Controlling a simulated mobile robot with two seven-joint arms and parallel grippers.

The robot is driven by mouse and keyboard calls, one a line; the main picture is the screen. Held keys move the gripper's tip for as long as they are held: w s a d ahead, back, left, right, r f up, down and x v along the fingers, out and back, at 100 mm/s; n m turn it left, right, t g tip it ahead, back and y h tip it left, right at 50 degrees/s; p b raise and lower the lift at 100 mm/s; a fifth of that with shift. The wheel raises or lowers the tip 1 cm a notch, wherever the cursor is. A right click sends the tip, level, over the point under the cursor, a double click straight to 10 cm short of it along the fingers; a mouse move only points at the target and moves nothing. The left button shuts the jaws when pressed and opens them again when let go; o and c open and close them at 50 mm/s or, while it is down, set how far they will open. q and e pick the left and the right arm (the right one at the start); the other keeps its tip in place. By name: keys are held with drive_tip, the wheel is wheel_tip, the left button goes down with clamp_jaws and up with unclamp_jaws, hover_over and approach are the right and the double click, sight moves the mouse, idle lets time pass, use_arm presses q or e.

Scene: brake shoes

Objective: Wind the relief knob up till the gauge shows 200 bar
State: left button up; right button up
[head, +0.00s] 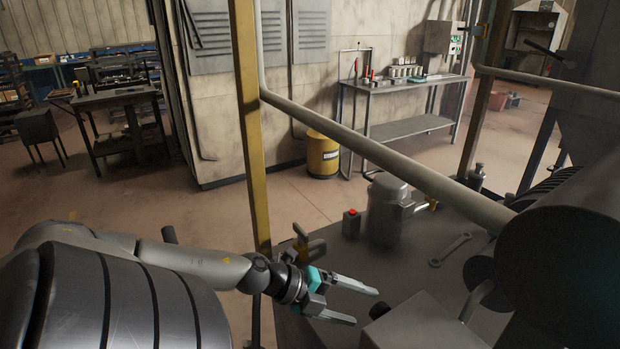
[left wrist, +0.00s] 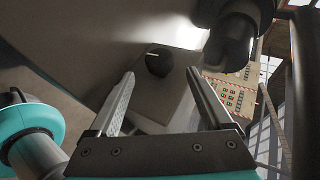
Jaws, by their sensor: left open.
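My left gripper (head: 366,306) is open and empty, reaching in over the dark bench top from the left. Just beyond its fingertips in the head view is a small dark knob-like part (head: 381,310) at the edge of a grey block (head: 425,325). In the left wrist view a dark, many-sided knob (left wrist: 158,62) shows ahead, between the lines of the two open fingers (left wrist: 158,88) and apart from them. I cannot tell for sure that it is the relief knob. No gauge face can be made out. My right gripper is not in view.
A grey pipe rail (head: 390,160) and a yellow post (head: 250,130) stand close to my arm. A grey canister (head: 388,210), a red-topped box (head: 351,223) and a wrench (head: 450,250) are on the bench. A large dark cylinder (head: 565,260) is at right.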

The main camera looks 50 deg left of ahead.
use_arm(q)
drive_tip(key=p+v, duration=0.3)
drive_tip(key=v, duration=0.7)
drive_tip(key=shift+p, duration=0.35)
